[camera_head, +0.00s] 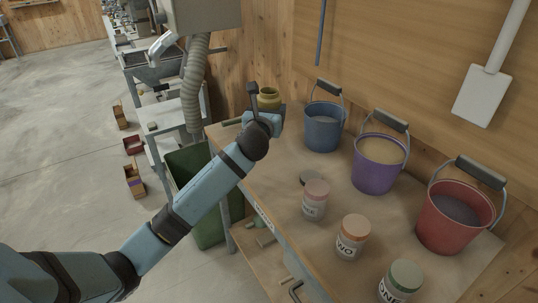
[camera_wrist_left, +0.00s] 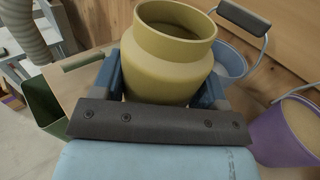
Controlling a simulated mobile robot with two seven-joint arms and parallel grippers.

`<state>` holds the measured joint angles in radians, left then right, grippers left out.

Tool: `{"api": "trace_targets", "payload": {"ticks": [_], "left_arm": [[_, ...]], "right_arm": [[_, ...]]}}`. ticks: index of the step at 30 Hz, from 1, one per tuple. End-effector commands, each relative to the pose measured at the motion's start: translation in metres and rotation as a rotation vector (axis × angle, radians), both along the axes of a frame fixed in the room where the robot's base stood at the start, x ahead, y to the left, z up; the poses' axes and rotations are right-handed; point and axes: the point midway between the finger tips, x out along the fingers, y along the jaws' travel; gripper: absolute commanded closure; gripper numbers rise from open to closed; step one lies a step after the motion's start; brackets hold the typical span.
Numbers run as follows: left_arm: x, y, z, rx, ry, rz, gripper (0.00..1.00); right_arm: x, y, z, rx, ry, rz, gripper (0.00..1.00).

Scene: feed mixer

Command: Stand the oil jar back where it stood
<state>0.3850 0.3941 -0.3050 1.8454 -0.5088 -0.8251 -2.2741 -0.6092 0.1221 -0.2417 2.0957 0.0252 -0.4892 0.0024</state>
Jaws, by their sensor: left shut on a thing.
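The oil jar (camera_wrist_left: 172,55) is a yellow-olive, wide-mouthed jar. In the left wrist view it stands upright between the two blue fingers of my left gripper (camera_wrist_left: 168,85), which is shut on its body. In the head view the jar (camera_head: 269,98) shows at the far left end of the wooden workbench (camera_head: 285,180), partly hidden behind my left gripper (camera_head: 265,115). I cannot tell whether the jar's base touches the bench. My right gripper is not in view.
A blue bucket (camera_head: 323,128), a purple bucket (camera_head: 377,168) and a red bucket (camera_head: 452,220) stand along the wall. Lidded jars, pink (camera_head: 314,200), orange (camera_head: 352,238) and green (camera_head: 402,282), stand nearer the front edge. A green bin (camera_head: 190,165) stands below left.

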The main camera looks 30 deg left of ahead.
Motion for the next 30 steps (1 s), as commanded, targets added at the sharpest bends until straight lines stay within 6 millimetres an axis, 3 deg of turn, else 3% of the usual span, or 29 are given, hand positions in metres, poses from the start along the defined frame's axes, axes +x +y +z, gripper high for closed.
{"api": "trace_targets", "payload": {"ticks": [1, 3, 9, 16, 23, 30], "left_arm": [[-0.001, -0.001, -0.019, -0.003, 0.005, 0.000, 0.65], [0.000, -0.001, -0.038, -0.004, 0.004, 0.000, 0.65], [-0.001, -0.001, -0.075, -0.002, 0.001, 0.000, 0.65], [0.000, 0.000, -0.090, -0.001, 0.001, 0.001, 0.65], [0.000, 0.000, -0.125, -0.001, 0.001, 0.001, 0.65], [0.000, 0.000, -0.126, 0.000, -0.001, 0.000, 0.65]], "right_arm": [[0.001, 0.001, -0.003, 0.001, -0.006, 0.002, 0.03], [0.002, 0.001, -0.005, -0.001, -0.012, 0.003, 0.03], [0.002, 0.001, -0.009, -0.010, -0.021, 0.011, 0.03], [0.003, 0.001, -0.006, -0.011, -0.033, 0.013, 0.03], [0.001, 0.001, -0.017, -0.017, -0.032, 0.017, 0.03], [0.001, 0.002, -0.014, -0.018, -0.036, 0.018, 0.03]]}}
